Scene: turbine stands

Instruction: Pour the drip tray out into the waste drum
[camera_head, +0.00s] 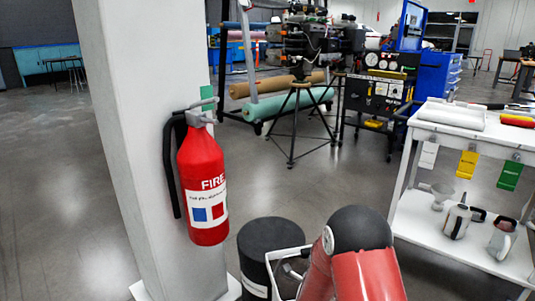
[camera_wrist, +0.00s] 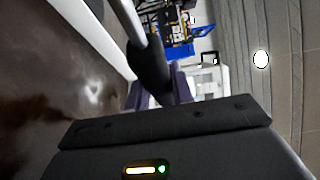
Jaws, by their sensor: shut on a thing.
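The drip tray (camera_wrist: 85,35) fills the left of the wrist view, with a white wall and a shiny dark brown liquid inside. A grey handle bar with a black grip (camera_wrist: 150,62) runs between the jaws of my gripper (camera_wrist: 160,88), which is shut on it. In the head view a white rim of the tray (camera_head: 268,262) shows beside my red arm, which hides most of it. The black waste drum (camera_head: 265,233) stands on the floor just behind the tray rim. Whether the tray overlaps the drum's top is hard to tell.
A white column (camera_head: 125,110) with a red fire extinguisher (camera_head: 203,180) stands close left of the drum. A white cart (camera_head: 460,220) with metal jugs and coloured tags is at the right. A black tripod stand (camera_head: 292,120) is behind. Open floor lies between.

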